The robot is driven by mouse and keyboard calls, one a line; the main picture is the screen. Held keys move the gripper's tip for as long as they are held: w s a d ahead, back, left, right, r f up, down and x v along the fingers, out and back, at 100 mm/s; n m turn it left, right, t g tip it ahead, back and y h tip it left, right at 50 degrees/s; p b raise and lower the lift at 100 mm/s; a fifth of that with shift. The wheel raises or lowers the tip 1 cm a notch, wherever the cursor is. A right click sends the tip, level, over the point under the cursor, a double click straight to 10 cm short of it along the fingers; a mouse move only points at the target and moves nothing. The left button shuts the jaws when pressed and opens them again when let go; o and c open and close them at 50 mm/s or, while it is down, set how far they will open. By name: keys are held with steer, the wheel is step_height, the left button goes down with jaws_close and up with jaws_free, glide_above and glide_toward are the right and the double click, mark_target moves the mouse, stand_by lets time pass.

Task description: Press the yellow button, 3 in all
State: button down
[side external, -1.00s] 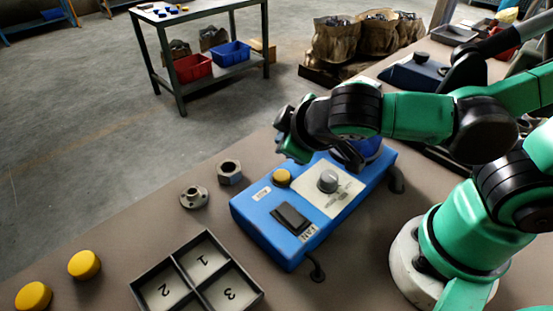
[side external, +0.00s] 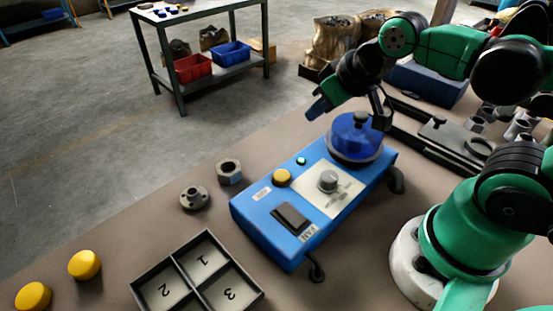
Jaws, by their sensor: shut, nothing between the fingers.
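The yellow button (side external: 282,177) is a round cap on the top of the blue control box (side external: 262,213), towards its far left edge. My gripper (side external: 316,110) is shut and empty. It is in the air above and beyond the button, up and to the right of it in the picture, clear of the box. Nothing covers the button.
The box also has a grey knob (side external: 328,180), a black rocker switch (side external: 291,217) and a blue drum (side external: 356,137). A divided tray (side external: 197,277), a hex nut (side external: 230,171), a flanged part (side external: 194,197) and two loose yellow discs (side external: 84,264) lie on the bench.

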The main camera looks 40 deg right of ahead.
mark_target(282, 173)
steer(key=a+r+g, duration=0.5)
steer(key=r+g, duration=0.1)
steer(key=shift+w+r+g+y, duration=0.15)
steer(key=shift+w+g+y, duration=0.15)
steer(key=shift+w+y, duration=0.1)
steer(key=shift+a, duration=0.1)
steer(key=f, duration=0.9)
steer(key=a+f, duration=0.1)
steer(key=f, duration=0.4)
steer(key=shift+a, duration=0.1)
steer(key=shift+w+f, duration=0.15)
steer(key=shift+f, duration=0.8)
